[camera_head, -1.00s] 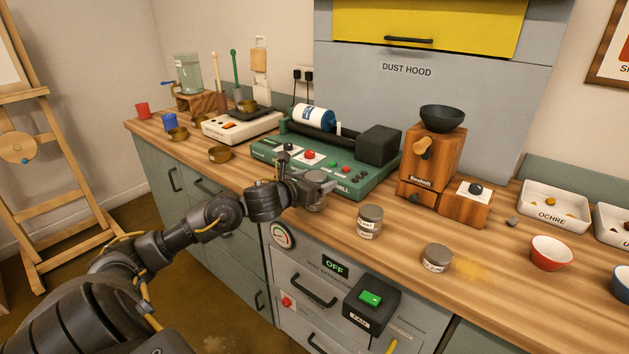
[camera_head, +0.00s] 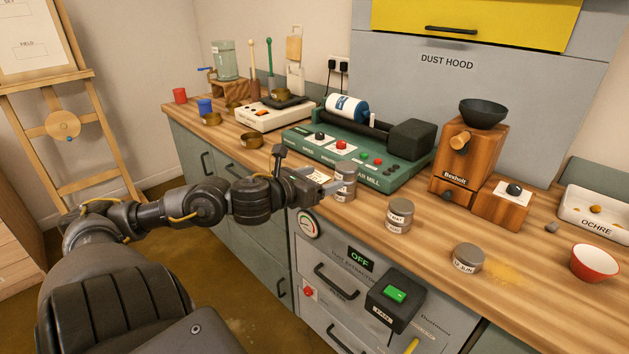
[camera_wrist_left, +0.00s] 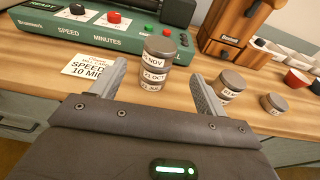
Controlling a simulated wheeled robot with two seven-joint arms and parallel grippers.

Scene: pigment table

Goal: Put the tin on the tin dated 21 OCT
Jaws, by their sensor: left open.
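A stack of grey tins (camera_head: 345,182) stands upright near the counter's front edge. In the left wrist view its top tin (camera_wrist_left: 159,50), with a label ending in NOV, rests on the tin labelled 21 OCT (camera_wrist_left: 153,75). Below is another labelled tin (camera_wrist_left: 151,86), its date hard to read. My left gripper (camera_head: 327,188) is open and empty, just left of the stack in the head view. In the wrist view the stack shows beyond and between the fingertips (camera_wrist_left: 160,72), apparently clear of them. My right gripper is not in view.
More grey tins (camera_head: 398,216) and a single tin (camera_head: 467,258) stand to the right. A green mill (camera_head: 350,152) is behind the stack. A paper card (camera_wrist_left: 91,65) lies left of it. A wooden grinder (camera_head: 466,158) and red bowl (camera_head: 595,263) are farther right.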

